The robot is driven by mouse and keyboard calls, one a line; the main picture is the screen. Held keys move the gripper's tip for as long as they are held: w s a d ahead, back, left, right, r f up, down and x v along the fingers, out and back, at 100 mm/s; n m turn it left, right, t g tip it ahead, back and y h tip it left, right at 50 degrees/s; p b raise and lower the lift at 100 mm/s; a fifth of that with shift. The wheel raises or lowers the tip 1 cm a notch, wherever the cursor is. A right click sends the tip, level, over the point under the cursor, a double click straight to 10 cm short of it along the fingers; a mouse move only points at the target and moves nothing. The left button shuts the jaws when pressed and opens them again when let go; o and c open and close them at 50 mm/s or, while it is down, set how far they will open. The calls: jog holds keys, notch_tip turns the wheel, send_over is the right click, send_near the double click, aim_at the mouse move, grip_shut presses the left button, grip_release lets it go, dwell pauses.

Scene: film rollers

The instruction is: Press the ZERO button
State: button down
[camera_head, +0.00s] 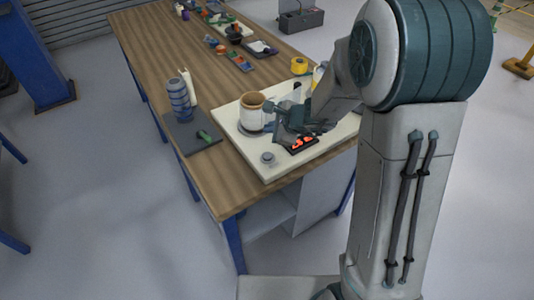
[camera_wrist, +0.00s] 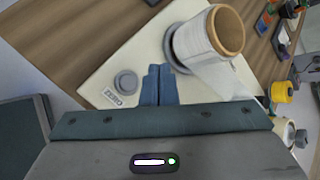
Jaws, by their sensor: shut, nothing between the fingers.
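The ZERO button is a small round grey knob (camera_wrist: 126,82) on a cream base plate (camera_wrist: 98,84), beside a printed "ZERO" label (camera_wrist: 114,97). The knob also shows near the plate's front edge in the head view (camera_head: 268,158). My gripper (camera_wrist: 160,70) is shut and empty, its fingertips to the right of the knob in the wrist view. It appears apart from the knob; its height above the plate is hard to judge. The label is not readable in the head view.
A film roll (camera_head: 252,108) stands on a round grey platform on the plate, close to my fingers. A red-lit display (camera_head: 302,144) is beside my gripper. A dark mat (camera_head: 190,131) with a blue ribbed roller (camera_head: 180,100) lies left. A yellow roll (camera_head: 299,65) stands behind.

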dwell(0.3)
jog(key=b, duration=0.6)
send_over(271, 157)
notch_tip(271, 157, down, 7)
jog(key=shift+a+f, duration=0.1)
jog(key=shift+f, duration=0.1)
jog(key=shift+f+b, duration=0.7)
jog(key=shift+b, duration=0.25)
jog(key=shift+f, duration=0.15)
dwell(0.8)
jog(key=shift+f+b, duration=0.3)
jog(key=shift+b, duration=0.35)
jog(key=shift+f+b, duration=0.45)
jog(key=shift+b, duration=0.15)
dwell(0.4)
dwell(0.4)
jog(key=shift+r+p, duration=0.6)
jog(key=shift+r, duration=0.3)
jog(key=shift+r, duration=0.1)
